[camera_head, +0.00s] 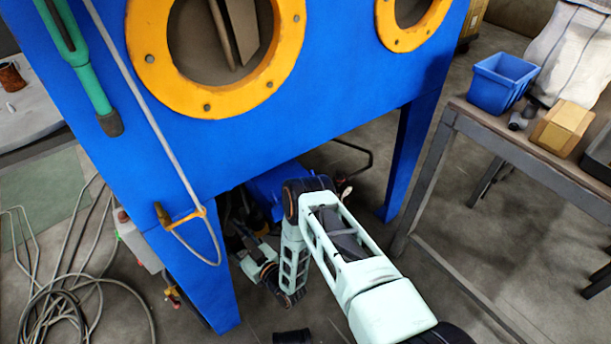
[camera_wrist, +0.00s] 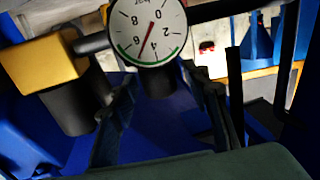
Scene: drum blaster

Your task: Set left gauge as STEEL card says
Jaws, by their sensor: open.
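A round white gauge (camera_wrist: 146,30) with printed numbers, a red needle and a green arc shows at the top of the wrist view. Its needle slants toward the lower left of the dial, and the exact reading is hard to tell. I cannot tell if it is the left gauge. A dark cylindrical part (camera_wrist: 158,82) sits under the dial, beyond the fingers. In the head view my arm reaches under the blue cabinet (camera_head: 300,120). No STEEL card can be made out.
A yellow block (camera_wrist: 42,60) with a black cylinder stands left of the gauge. A blue cabinet leg (camera_head: 405,160) is right of my arm. Hoses (camera_head: 75,300) lie on the floor at left. A workbench (camera_head: 520,150) with a blue bin (camera_head: 502,82) stands at right.

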